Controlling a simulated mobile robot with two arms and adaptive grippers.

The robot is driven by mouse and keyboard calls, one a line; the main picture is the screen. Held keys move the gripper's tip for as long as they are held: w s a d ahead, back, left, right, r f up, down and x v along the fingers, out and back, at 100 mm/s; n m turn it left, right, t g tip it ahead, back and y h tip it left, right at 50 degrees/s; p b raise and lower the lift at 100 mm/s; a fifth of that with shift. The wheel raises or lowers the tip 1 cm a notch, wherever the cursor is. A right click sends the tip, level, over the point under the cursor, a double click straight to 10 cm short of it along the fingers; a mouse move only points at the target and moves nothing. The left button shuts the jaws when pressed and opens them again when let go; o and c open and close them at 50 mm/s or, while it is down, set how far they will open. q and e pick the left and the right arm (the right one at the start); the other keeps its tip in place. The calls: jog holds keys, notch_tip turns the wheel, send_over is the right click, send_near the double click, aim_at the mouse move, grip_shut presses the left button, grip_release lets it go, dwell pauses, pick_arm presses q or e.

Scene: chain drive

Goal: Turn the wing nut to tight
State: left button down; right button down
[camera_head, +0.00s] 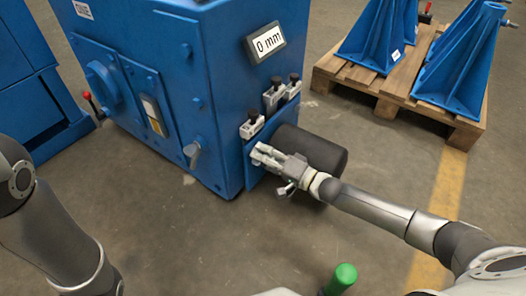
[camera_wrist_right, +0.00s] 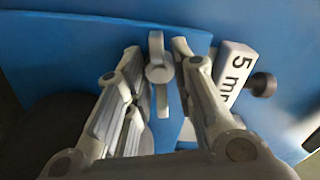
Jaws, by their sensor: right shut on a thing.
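The grey wing nut (camera_wrist_right: 158,72) sits on the blue plate of the machine, its wings nearly upright in the right wrist view. My right gripper (camera_wrist_right: 157,60) has its fingers on either side of it and is shut on it. In the head view my right gripper (camera_head: 260,154) reaches in from the right to the machine's side plate and hides the nut. A sign on the machine (camera_head: 264,41) reads "0 mm". Only my left arm shows, at the left; its gripper is out of the picture.
A white block marked "5 mm" (camera_wrist_right: 236,68) with a black knob is right of the nut. White blocks with black knobs (camera_head: 273,96) sit above my right gripper. A dark cylinder (camera_head: 312,148) is close beside it. A pallet (camera_head: 388,92) carries blue brackets.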

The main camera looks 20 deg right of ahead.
jog(key=shift+m+p, duration=0.7)
jog(key=shift+m, duration=0.5)
jog(key=c, duration=1.4)
grip_release()
jog(key=shift+c, duration=0.2)
jog(key=v, duration=1.2)
